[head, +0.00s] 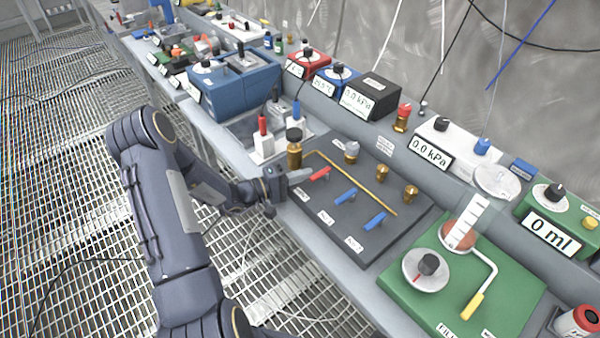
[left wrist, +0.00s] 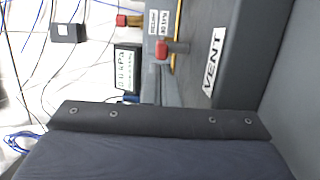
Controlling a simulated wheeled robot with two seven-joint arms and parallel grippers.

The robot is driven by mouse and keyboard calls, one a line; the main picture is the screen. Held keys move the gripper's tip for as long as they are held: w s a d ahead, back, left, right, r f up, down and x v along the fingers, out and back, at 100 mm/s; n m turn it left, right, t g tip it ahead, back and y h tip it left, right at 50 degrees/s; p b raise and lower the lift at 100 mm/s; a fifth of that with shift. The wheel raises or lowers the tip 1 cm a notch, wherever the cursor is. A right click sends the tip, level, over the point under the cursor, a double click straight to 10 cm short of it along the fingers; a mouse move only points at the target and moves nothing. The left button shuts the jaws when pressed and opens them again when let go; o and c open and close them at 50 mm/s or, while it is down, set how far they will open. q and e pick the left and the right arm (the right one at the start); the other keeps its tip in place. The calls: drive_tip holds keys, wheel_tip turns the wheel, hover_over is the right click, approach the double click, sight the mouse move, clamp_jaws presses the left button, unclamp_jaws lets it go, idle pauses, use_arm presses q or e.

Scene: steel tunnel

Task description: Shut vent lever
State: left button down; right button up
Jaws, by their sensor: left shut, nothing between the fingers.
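The vent lever is the red lever (head: 320,174) on the dark valve panel (head: 340,240). It also shows in the left wrist view as a red tip (left wrist: 162,48), beside the white label reading VENT (left wrist: 214,61). My left gripper (head: 300,176) is shut and empty, just left of the red lever and low over the panel's left edge. I cannot tell whether its tips touch the lever. Part of the lever's near end is close behind the fingers. My right gripper is not in view.
Two blue levers (head: 346,195) (head: 375,221) sit to the right on the same panel. A brass post with a black knob (head: 294,150) stands just behind my gripper. A thin brass pipe (head: 350,182) crosses the panel. A green panel (head: 460,300) lies nearer, at the right.

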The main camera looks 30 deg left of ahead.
use_arm(q)
drive_tip(key=shift+s+d+n+t+y+b, duration=0.2)
drive_tip(key=shift+n+t+y+b, duration=0.1)
drive_tip(key=shift+y+b, duration=0.25)
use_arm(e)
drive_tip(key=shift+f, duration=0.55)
